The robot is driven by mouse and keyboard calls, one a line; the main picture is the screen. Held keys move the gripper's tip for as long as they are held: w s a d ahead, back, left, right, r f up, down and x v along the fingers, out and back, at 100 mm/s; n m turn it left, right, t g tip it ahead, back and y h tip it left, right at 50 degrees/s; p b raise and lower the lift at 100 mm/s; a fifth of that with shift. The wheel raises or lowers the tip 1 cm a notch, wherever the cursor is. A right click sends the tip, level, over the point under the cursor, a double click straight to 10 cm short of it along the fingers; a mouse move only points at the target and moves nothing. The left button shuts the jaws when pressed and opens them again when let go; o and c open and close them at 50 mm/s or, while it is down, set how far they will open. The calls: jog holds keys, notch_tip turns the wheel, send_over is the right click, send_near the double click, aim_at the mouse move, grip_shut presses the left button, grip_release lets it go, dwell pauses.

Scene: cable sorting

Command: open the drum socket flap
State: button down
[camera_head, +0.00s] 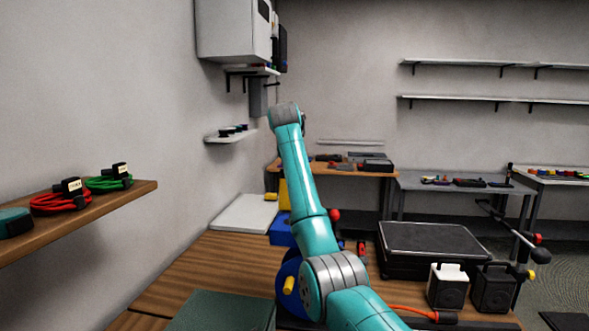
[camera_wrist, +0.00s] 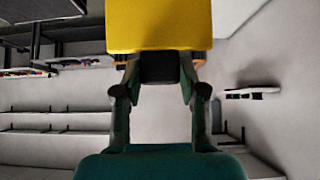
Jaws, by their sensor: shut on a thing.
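The drum (camera_head: 290,272) is blue, with a yellow knob, and stands on the wooden bench, partly hidden behind my arm. A blue block (camera_head: 280,230) shows above it. A yellow panel (camera_head: 284,194), which looks like the socket flap, stands about upright above the blue block. In the wrist view a broad yellow panel (camera_wrist: 160,25) fills the top centre, with a dark block (camera_wrist: 158,69) below its edge. My gripper (camera_wrist: 160,78) is shut on the flap, its fingertips on either side of the dark block. My arm hides the gripper in the head view.
A white flat panel (camera_head: 243,213) lies on the bench left of the drum. A wall shelf (camera_head: 105,205) with red and green cables juts out at the left.

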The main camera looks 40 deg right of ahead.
jog(key=shift+w+r, duration=0.1)
jog(key=shift+r, duration=0.25)
jog(key=c, duration=0.6)
grip_release()
jog(key=shift+c, duration=0.2)
jog(key=shift+f, duration=0.2)
jog(key=shift+r, duration=0.1)
jog(key=v, duration=1.2)
